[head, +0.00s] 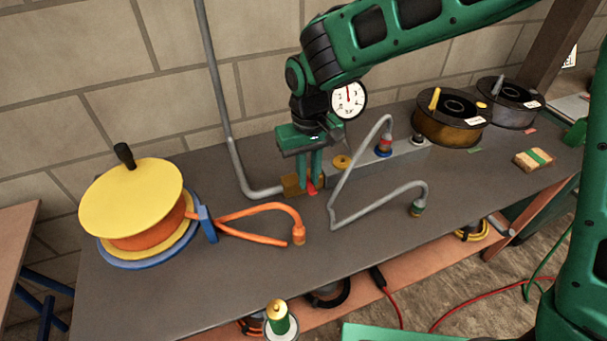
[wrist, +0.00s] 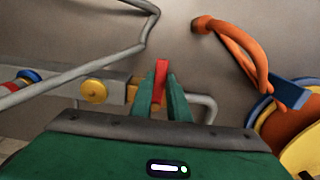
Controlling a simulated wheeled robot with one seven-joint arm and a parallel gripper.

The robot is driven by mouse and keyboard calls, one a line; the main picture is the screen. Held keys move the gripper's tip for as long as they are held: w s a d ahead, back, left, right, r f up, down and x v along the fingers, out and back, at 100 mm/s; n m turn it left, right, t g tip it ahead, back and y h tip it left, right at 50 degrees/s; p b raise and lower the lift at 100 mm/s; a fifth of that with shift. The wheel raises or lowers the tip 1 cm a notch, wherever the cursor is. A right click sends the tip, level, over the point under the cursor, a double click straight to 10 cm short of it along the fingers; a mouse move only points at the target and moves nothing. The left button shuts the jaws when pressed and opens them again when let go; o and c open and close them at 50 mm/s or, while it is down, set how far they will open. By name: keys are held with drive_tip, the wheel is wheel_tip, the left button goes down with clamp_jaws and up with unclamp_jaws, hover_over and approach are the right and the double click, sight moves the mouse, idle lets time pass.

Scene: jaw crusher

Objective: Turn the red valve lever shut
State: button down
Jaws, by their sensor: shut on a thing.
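The red valve lever (wrist: 160,80) shows in the wrist view between the two green fingers of my gripper (wrist: 166,90), which is shut on it. In the head view a small red piece of the lever (head: 312,189) shows at the fingertips of my gripper (head: 310,180). A brass-coloured valve body (head: 291,185) sits beside the fingers, where the grey pipe (head: 265,192) meets the grey manifold block (head: 390,158). The fingers hide part of the lever and valve.
A grey hose (head: 345,180) and an orange hose (head: 265,210) lie on the bench (head: 190,285). A yellow-orange reel (head: 130,200) is at left. Two cable spools (head: 445,130) stand at right.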

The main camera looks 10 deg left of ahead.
sight(308, 183)
drive_tip(key=shift+a+r, duration=0.1)
drive_tip(key=c, duration=1.7)
unclamp_jaws()
wheel_tip(308, 183, up, 11)
drive_tip(key=shift+w+f, duration=0.1)
drive_tip(key=shift+f, duration=0.05)
